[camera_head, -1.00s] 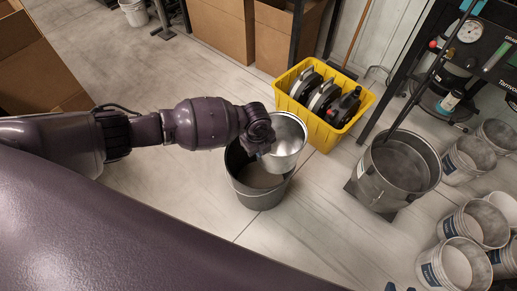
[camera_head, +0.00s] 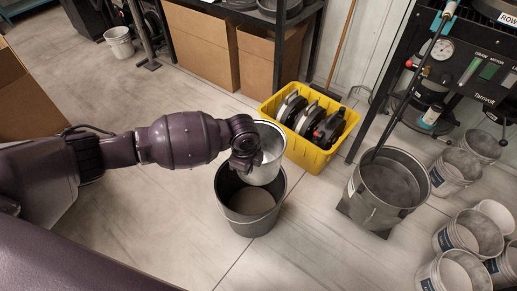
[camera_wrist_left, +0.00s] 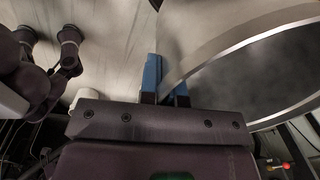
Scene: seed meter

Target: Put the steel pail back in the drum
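The steel pail (camera_head: 270,158) is a bright metal bucket. My left gripper (camera_head: 243,158) holds it by the rim. In the left wrist view the blue fingertips (camera_wrist_left: 165,85) pinch the wall of the pail (camera_wrist_left: 255,80). A dark grey open drum (camera_head: 250,222) stands on the floor below it. The pail overlaps the far side of the drum's mouth in the head view; its exact height above the rim is hard to tell. The drum's pale inside bottom shows. My right gripper is in neither view.
A yellow crate (camera_head: 318,158) with dark round parts stands behind the drum. A larger steel container (camera_head: 367,208) with a rod in it stands to the right. Several white buckets (camera_head: 470,235) are farther right, beside a black machine frame. The floor in front and left is clear.

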